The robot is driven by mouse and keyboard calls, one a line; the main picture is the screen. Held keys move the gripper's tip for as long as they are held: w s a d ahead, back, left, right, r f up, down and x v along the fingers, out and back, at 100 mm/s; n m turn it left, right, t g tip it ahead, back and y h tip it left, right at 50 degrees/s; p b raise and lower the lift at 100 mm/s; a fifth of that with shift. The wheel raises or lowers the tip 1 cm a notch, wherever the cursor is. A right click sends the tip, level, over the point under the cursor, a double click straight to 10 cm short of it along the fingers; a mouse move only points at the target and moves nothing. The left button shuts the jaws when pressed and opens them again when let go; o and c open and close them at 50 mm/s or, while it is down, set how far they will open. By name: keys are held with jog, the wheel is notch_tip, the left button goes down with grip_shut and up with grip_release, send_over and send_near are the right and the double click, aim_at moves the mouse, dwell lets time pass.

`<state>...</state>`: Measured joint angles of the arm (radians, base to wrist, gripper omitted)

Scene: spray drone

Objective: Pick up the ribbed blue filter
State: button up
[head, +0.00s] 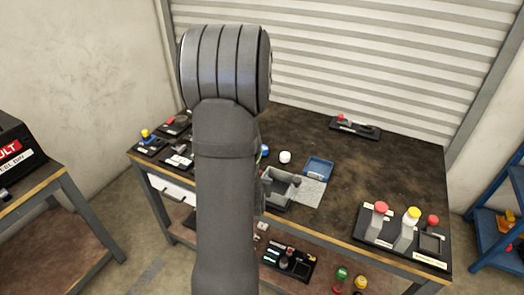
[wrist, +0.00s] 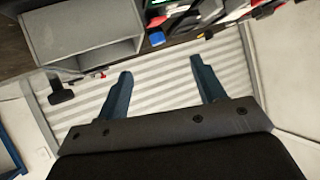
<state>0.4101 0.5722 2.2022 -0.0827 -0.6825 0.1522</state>
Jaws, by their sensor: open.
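A small blue object (head: 265,150) shows at the right edge of my arm in the head view, partly hidden by it. It may be the ribbed blue filter, but ribs are too small to make out. A small blue piece (wrist: 157,38) also shows in the wrist view; I cannot tell whether it is the same thing. My gripper (wrist: 159,72) is open and empty, its two dark blue fingers wide apart before the white shutter, touching nothing. In the head view my arm hides the gripper.
A white round piece (head: 285,157), a blue tray (head: 320,167) and a grey open box (head: 279,188) stand mid-workbench (head: 345,205). A panel with red and yellow knobs (head: 402,235) stands front right. A red-buttoned device (head: 354,126) lies at the back. Bare bench shows between them.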

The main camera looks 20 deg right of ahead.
jog(key=w, duration=0.2)
jog(key=w+d+g, duration=0.1)
jog(key=w, duration=0.2)
jog(key=w+f+m+g+y, duration=0.1)
jog(key=w, duration=0.2)
jog(key=shift+d, duration=0.25)
jog(key=w+d+r+m+g, duration=0.2)
jog(key=w+r+m+g, duration=0.15)
jog(key=w, duration=0.25)
jog(key=w+d+r+m+g, duration=0.2)
jog(key=w+r+g, duration=0.1)
jog(key=w+r, duration=0.25)
jog(key=shift+h, duration=0.4)
jog(key=x, duration=1.8)
jog(key=shift+s+a+f, duration=0.1)
jog(key=shift+s+a, duration=0.05)
jog(key=shift+s, duration=0.1)
jog(key=c, duration=1.1)
